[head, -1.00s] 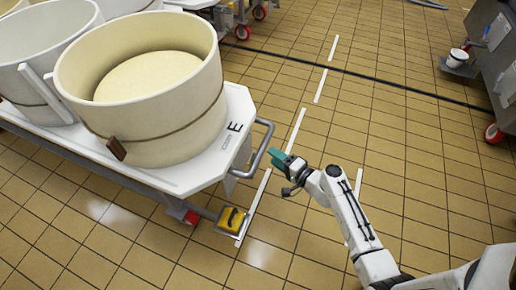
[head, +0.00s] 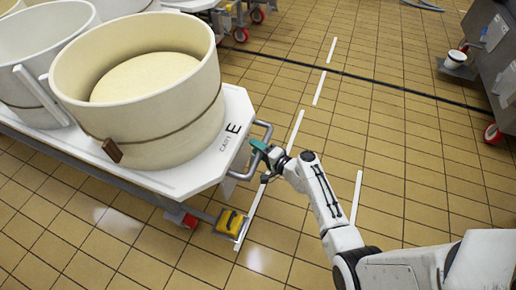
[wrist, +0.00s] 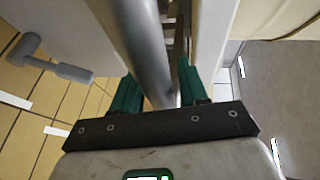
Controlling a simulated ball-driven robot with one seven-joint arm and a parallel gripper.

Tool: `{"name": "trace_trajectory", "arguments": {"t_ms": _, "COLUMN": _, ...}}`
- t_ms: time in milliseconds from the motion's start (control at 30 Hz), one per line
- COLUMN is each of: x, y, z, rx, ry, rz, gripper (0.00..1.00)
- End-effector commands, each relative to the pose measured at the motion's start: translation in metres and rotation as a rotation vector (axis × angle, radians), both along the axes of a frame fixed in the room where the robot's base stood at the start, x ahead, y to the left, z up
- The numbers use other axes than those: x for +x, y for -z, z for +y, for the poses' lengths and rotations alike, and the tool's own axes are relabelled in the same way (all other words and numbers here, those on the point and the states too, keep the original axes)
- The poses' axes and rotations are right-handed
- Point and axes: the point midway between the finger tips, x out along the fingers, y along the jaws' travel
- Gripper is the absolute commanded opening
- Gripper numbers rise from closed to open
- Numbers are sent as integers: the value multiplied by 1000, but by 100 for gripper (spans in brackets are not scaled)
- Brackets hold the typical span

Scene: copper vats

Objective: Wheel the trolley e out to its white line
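Trolley E (head: 190,178) is a white cart with a black "E" on its top, at the left of the head view. A tubular metal handle (head: 268,132) sticks out from its right end. My gripper (head: 260,150) is at this handle. In the wrist view the handle bar (wrist: 150,50) passes between the two green fingertips (wrist: 158,88). The fingers look apart, with a gap on the bar's right side. White line pieces lie on the floor: one (head: 251,217) beside the trolley's end, and another (head: 356,198) farther right.
A large cream vat (head: 150,110) stands on the trolley, with more vats behind. A yellow pedal (head: 230,222) sits low at the trolley's end. A dark floor strip (head: 370,79) crosses behind. A grey metal unit (head: 492,60) stands at right. The tiled floor between is clear.

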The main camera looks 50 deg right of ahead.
Motion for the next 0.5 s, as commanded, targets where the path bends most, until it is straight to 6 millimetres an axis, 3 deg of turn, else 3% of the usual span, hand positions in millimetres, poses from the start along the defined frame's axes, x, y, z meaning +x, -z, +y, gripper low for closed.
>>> {"name": "trace_trajectory", "arguments": {"t_ms": 433, "x": 0, "y": 0, "z": 0, "rx": 0, "ry": 0, "rz": 0, "gripper": 0}}
{"name": "trace_trajectory", "arguments": {"t_ms": 500, "x": 0, "y": 0, "z": 0, "rx": 0, "ry": 0, "rz": 0, "gripper": 0}}
